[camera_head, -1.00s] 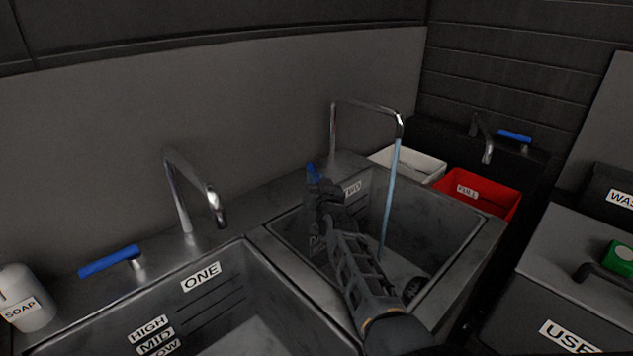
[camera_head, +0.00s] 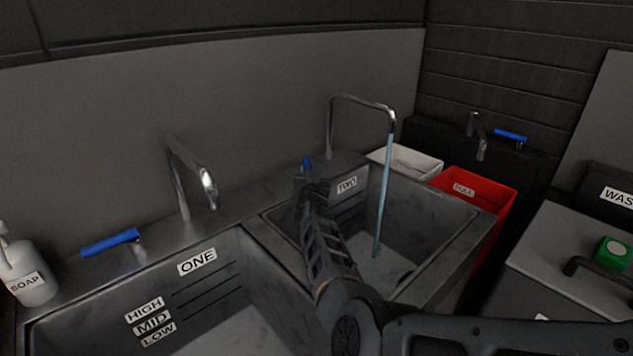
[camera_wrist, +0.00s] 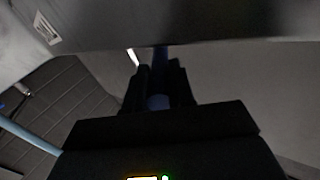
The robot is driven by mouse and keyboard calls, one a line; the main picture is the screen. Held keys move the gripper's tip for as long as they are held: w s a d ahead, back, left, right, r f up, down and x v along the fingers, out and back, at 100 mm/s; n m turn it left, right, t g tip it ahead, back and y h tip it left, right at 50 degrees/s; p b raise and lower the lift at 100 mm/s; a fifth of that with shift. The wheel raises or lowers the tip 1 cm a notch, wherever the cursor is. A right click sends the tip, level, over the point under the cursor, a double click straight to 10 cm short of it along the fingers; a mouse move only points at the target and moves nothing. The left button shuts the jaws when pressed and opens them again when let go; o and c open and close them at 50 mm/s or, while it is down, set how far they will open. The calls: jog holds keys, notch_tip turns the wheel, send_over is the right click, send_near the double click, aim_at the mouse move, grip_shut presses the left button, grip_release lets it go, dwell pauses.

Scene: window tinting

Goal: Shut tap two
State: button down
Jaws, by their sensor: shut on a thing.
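Tap two (camera_head: 362,101) is a chrome spout over the sink labelled TWO (camera_head: 345,185). A blue stream of water (camera_head: 384,190) runs from it into the basin. Its blue lever handle (camera_head: 307,163) stands at the left of the spout, mostly hidden behind my gripper (camera_head: 308,182). In the wrist view my gripper (camera_wrist: 157,88) is shut on the blue handle (camera_wrist: 159,62), which lies between its dark fingers. The water stream also shows at the left of the wrist view (camera_wrist: 28,133).
Sink one (camera_head: 215,290) is at the left, with a dry tap (camera_head: 183,175), a blue handle (camera_head: 110,243) and a soap bottle (camera_head: 28,270). A white bin (camera_head: 408,160) and a red bin (camera_head: 480,195) stand right of sink two. Another tap (camera_head: 476,130) is behind.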

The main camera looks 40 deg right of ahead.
jog(key=shift+w+r+m+g+h, duration=0.1)
jog(key=shift+r+m+g+h, duration=0.15)
jog(key=shift+m+g+h, duration=0.55)
jog(key=shift+a+f+h+b, duration=0.15)
jog(key=shift+f+h+b, duration=0.05)
jog(key=shift+h+b, duration=0.1)
jog(key=shift+a+f, duration=0.1)
jog(key=c, duration=1.2)
grip_release()
jog(key=shift+a, duration=0.15)
jog(key=shift+o, duration=1.2)
jog(key=shift+a, duration=0.1)
jog(key=shift+w, duration=0.1)
